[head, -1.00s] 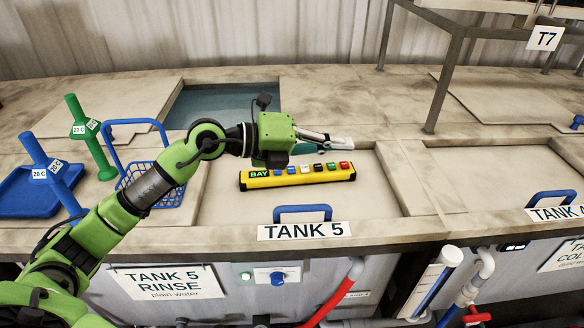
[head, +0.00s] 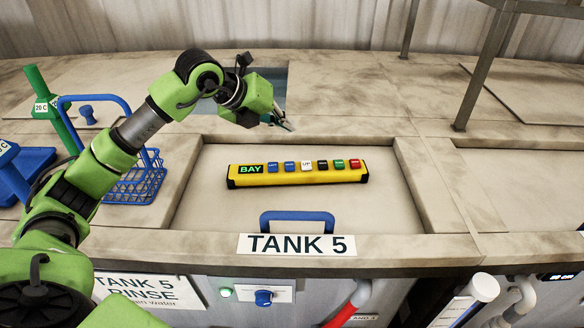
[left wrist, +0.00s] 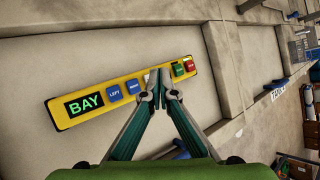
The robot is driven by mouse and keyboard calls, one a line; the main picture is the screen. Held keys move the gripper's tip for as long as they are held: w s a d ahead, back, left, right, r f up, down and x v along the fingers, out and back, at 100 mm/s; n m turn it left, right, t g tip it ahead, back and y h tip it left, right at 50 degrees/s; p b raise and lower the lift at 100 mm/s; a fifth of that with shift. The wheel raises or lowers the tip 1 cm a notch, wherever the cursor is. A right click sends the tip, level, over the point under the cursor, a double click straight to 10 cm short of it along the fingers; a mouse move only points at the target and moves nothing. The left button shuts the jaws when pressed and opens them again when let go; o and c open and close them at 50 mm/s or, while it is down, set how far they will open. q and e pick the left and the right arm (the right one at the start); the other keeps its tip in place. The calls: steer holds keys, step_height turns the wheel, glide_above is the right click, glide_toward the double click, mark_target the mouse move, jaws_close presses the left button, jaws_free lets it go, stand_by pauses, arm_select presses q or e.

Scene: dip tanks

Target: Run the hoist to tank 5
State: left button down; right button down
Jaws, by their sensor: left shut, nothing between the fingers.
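The yellow hoist pendant (head: 298,181) lies on the closed lid of tank 5 (head: 220,213). It has a green BAY display (head: 251,169) at its left end, then two blue buttons, a white UP button (head: 307,165), and black, green and red buttons. My left gripper (head: 283,122) is shut and empty, above and behind the pendant in the head view. In the left wrist view its fingertips (left wrist: 161,88) overlap the pendant's middle (left wrist: 98,106) and hide part of the buttons there. Their height above it is unclear. My right gripper is not in view.
A blue lid handle (head: 297,217) stands at the front by the TANK 5 label (head: 297,244). A blue wire basket (head: 135,182) and a green post (head: 55,110) stand at left. An open tank (head: 275,82) lies behind my gripper. A metal frame leg (head: 482,75) rises at right.

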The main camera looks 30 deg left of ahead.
mark_target(287, 166)
arm_select(q)
steer(key=shift+w+f, duration=0.25)
steer(key=shift+w, duration=0.15)
steer(key=shift+s, duration=0.1)
step_height(287, 166, down, 9)
steer(key=b, duration=0.6)
steer(key=shift+r, duration=0.15)
stand_by(1.0)
steer(key=shift+f+b, duration=0.4)
steer(key=shift+b, duration=0.15)
